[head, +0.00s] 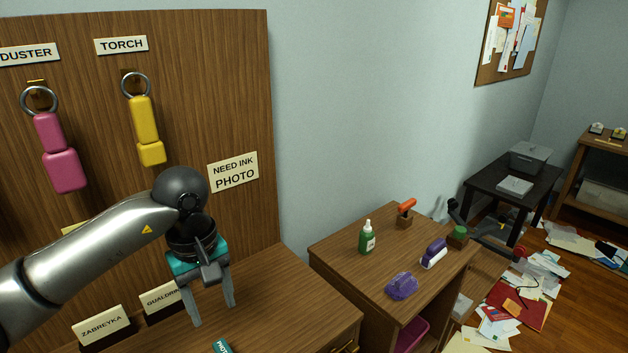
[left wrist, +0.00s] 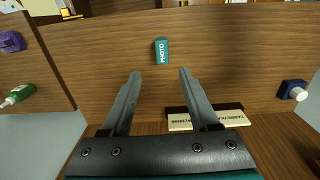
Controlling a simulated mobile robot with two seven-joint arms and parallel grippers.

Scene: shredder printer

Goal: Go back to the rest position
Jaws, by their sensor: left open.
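My left gripper (head: 213,312) hangs fingers-down over the wooden desk (head: 285,290), in front of the wooden pegboard panel (head: 240,100). Its two fingers are apart with nothing between them, as the left wrist view also shows (left wrist: 160,75). In the head view only part of this block (head: 221,346) shows at the bottom edge. My right gripper is not in view.
A pink tag (head: 65,170) and a yellow tag (head: 145,120) hang on the panel. Name cards, one reading ZABREYKA (head: 101,325), stand at its foot. A wooden side table (head: 340,245) holds a green bottle (head: 367,240) and a purple item (head: 401,286). Papers litter the floor at right.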

